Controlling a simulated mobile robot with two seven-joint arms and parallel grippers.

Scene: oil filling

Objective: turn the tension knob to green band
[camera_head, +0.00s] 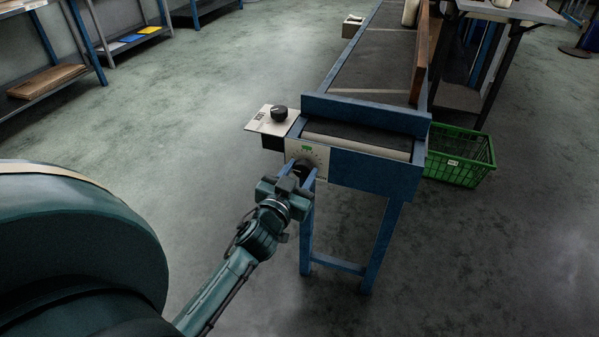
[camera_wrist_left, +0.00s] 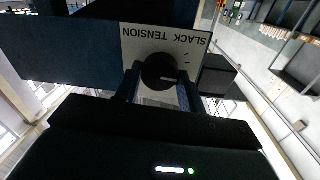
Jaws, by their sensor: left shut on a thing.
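The black tension knob (camera_wrist_left: 158,70) is on a pale plate (camera_wrist_left: 135,42) whose words "SLACK TENSION" appear upside down in the left wrist view. My left gripper (camera_wrist_left: 157,84) is shut on this knob, with one finger on either side. A small light mark shows on the knob's face. In the head view, the plate (camera_head: 318,155) is on the end face of the conveyor and bears a green band (camera_head: 306,149). There my left gripper (camera_head: 299,173) hides most of the knob. My right gripper is not in view.
The blue-framed conveyor (camera_head: 372,160) runs away from me. A green crate (camera_head: 458,160) lies on the floor to its right. Shelves stand at the upper left; the floor between is clear.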

